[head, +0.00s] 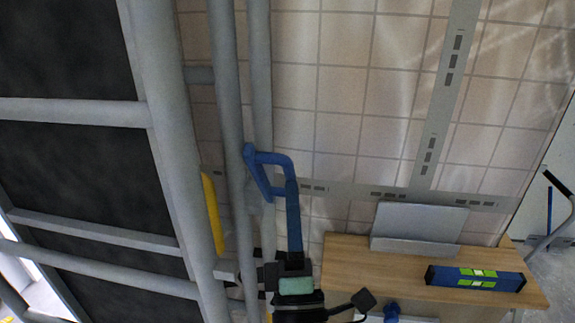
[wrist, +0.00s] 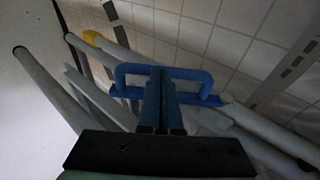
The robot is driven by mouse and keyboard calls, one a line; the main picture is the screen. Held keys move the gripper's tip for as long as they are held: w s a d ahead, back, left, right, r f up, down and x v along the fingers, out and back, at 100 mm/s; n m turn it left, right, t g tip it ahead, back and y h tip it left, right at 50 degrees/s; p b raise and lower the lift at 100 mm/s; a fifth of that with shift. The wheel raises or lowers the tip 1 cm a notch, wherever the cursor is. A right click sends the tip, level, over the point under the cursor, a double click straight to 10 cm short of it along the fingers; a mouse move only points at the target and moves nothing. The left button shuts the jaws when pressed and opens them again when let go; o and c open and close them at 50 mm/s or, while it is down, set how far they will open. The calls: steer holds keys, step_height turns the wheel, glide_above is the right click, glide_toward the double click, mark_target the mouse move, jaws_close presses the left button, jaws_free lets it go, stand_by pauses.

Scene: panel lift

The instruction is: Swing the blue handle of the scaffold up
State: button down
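The blue handle (head: 258,172) is an angular loop beside the grey scaffold tubes in the head view. The fingers hide part of the loop, and contact is hard to judge.
Grey scaffold tubes (head: 228,120) stand just left of the handle, with a yellow strip (head: 212,212) beside them. A wooden bench (head: 345,262) at the lower right bears a grey metal piece (head: 420,222) and a blue spirit level (head: 475,279). A tiled wall (head: 345,90) lies behind.

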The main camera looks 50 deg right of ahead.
steer(key=p+x, duration=0.2)
steer(key=x, duration=0.1)
steer(key=p+x, duration=0.1)
steer(key=shift+s+d+r, duration=0.1)
steer(key=shift+s+r, duration=0.2)
steer(key=shift+r, duration=0.15)
steer(key=shift+w+d+r, duration=0.2)
steer(key=shift+w+d, duration=0.1)
steer(key=shift+d, duration=0.25)
steer(key=shift+w+d+r, duration=0.2)
steer(key=shift+w+d, duration=0.1)
steer(key=shift+d, duration=0.25)
steer(key=shift+r, duration=0.4)
steer(key=shift+s+f, duration=0.1)
steer(key=shift+s, duration=0.05)
